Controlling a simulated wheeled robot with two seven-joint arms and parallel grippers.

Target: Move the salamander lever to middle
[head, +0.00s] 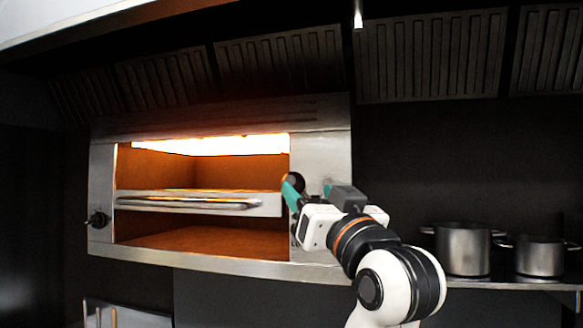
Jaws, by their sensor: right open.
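The steel salamander (322,150) hangs on the dark wall, its inside glowing orange under a bright top element. My right gripper (306,188) is in front of its right-hand panel, with teal fingers apart. A dark round part (297,180) shows just behind the left finger; the gripper partly hides it, and I cannot tell whether it is the lever or whether the finger touches it. A black knob-like fitting (97,219) sits on the salamander's left post, well away from the gripper. No lever position can be read. My left gripper is out of view.
A rack with a front bar (190,203) crosses the salamander's opening, left of my right gripper. Two steel pots (463,250) (540,257) stand on a shelf at right, beside my right arm. Hood filters (430,55) run overhead.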

